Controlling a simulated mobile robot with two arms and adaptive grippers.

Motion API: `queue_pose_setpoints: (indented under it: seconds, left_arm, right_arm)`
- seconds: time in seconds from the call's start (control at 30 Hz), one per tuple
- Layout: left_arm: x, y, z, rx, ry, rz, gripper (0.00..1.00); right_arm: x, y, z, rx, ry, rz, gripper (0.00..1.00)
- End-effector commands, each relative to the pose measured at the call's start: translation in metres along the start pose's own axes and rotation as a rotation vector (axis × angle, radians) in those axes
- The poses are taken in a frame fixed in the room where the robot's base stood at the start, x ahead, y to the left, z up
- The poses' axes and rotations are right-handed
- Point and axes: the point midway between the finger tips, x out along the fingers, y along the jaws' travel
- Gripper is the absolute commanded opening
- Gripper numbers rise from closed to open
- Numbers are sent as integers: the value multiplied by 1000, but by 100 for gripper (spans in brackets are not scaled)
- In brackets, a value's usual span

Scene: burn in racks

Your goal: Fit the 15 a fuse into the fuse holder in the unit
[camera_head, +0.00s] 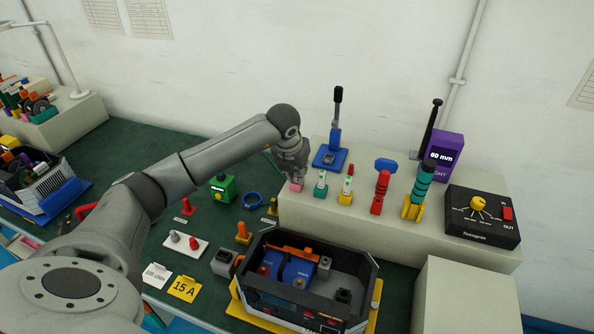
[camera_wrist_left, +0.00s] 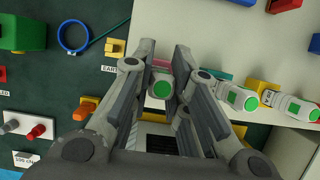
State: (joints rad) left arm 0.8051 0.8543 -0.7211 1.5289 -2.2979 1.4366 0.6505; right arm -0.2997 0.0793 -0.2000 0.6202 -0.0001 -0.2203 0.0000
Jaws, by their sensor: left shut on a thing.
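My left gripper (camera_head: 294,172) is shut on a white fuse with a green top (camera_wrist_left: 162,90), at the left end of the raised shelf. A pink base (camera_head: 296,186) shows right below the fingers; whether the fuse still sits in it cannot be told. Two similar fuses stand to the right, one in a teal base (camera_head: 320,190) and one in a yellow base (camera_head: 346,197). The open black unit (camera_head: 362,300) sits on the bench below, with blue blocks and dark sockets inside; which is the fuse holder is unclear. My right gripper is out of view.
A red tool (camera_head: 380,192), a teal-and-yellow tool (camera_head: 418,192) and a black dial box (camera_head: 482,217) occupy the shelf's right. Small coloured parts stand left of the unit.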

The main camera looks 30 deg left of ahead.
Motion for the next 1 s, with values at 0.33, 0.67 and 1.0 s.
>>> queue_pose_setpoints:
  seconds: [0.33,0.67,1.0]
  left_arm:
    - [-5,0,3,0,-3,0,0]
    - [-9,0,4,0,-3,0,0]
    - [-12,0,6,0,-2,0,0]
  right_arm:
    - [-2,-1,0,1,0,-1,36]
    - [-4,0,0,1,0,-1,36]
    - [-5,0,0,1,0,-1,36]
